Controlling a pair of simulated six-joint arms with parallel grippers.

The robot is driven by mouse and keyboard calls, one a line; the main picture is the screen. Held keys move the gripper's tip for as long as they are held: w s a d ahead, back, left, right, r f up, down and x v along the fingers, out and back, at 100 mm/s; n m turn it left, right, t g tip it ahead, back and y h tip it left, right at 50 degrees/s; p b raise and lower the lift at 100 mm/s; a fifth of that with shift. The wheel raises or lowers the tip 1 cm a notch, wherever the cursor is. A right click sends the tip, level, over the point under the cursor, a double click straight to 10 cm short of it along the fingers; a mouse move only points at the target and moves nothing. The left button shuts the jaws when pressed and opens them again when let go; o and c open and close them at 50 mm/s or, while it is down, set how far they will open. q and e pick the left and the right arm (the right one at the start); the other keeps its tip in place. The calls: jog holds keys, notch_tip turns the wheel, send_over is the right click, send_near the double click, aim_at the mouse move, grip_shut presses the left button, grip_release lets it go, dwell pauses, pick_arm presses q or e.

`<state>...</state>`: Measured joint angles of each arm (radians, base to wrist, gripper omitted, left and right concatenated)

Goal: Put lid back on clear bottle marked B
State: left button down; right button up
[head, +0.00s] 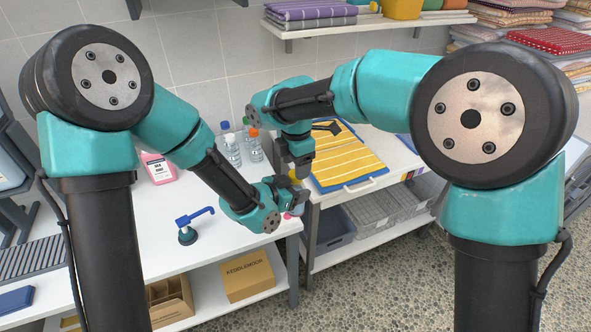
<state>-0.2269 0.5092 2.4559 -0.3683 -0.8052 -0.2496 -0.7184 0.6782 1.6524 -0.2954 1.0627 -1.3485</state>
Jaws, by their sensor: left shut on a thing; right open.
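Several clear bottles stand at the back right of the white table: one with a blue cap (232,152), one with an orange cap (255,149), and another partly behind them. Their letters are too small to read, so I cannot tell which is B. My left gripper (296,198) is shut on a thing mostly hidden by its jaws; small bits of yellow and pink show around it. My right gripper (301,172) points down just above and beside the left one. It is open, and its fingertips are partly hidden.
A pink bottle (158,168) stands at the back of the white table (150,225). A yellow striped towel (345,160) lies on the right table. A cardboard box (247,276) sits on the lower shelf.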

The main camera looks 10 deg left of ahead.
jog(key=shift+r, duration=0.8)
jog(key=shift+c, duration=0.4)
jog(key=shift+r+n, duration=1.6)
jog(key=shift+r, duration=0.15)
jog(key=shift+f, duration=0.15)
jog(key=shift+f, duration=3.9)
jog(key=shift+c, duration=0.4)
jog(key=c, duration=0.9)
jog(key=shift+o, duration=0.2)
jog(key=shift+m, duration=1.7)
